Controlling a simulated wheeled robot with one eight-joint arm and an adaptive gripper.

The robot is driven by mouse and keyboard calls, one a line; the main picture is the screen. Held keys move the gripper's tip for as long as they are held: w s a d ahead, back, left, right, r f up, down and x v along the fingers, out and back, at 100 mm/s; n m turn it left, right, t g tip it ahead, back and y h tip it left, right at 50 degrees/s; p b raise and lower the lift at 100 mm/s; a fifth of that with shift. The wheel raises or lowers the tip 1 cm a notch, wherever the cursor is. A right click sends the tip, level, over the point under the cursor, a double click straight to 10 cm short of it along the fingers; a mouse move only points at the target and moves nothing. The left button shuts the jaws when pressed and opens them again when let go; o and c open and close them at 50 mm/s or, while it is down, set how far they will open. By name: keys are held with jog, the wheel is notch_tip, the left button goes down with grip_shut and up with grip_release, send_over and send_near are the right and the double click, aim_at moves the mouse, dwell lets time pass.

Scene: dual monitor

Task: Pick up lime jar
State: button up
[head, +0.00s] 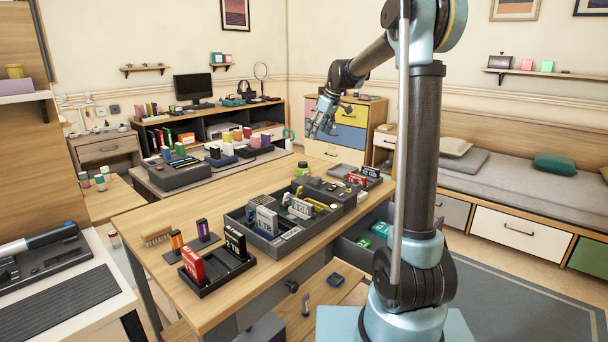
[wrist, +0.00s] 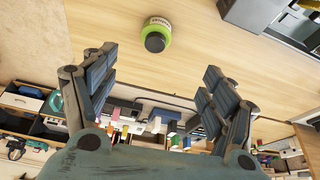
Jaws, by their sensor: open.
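The lime jar (head: 302,169) stands on the wooden table near its far edge, beside the dark grey organizer. In the wrist view the lime jar (wrist: 157,33), with its dark lid and pale label, sits on the bare tabletop beyond my fingertips, roughly between the two fingers. My gripper (head: 322,128) hangs in the air above and beyond the table's far side. In the wrist view my gripper (wrist: 160,75) has its fingers spread wide with nothing between them. The jar is apart from both fingers.
A dark organizer tray (head: 275,240) with several boxes fills the table's middle. A grey case (head: 335,195) stands close to the jar. A small black tray (head: 218,272) with upright packs is at the near end. Bare wood (head: 225,185) lies left of the jar.

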aim_at(303, 163)
jog(key=x, duration=0.6)
jog(key=w+x, duration=0.1)
jog(key=x, duration=0.5)
jog(key=a+x, duration=0.1)
jog(key=x, duration=0.5)
jog(key=shift+w+r, duration=0.1)
jog(key=shift+w, duration=0.1)
jog(key=c, duration=1.2)
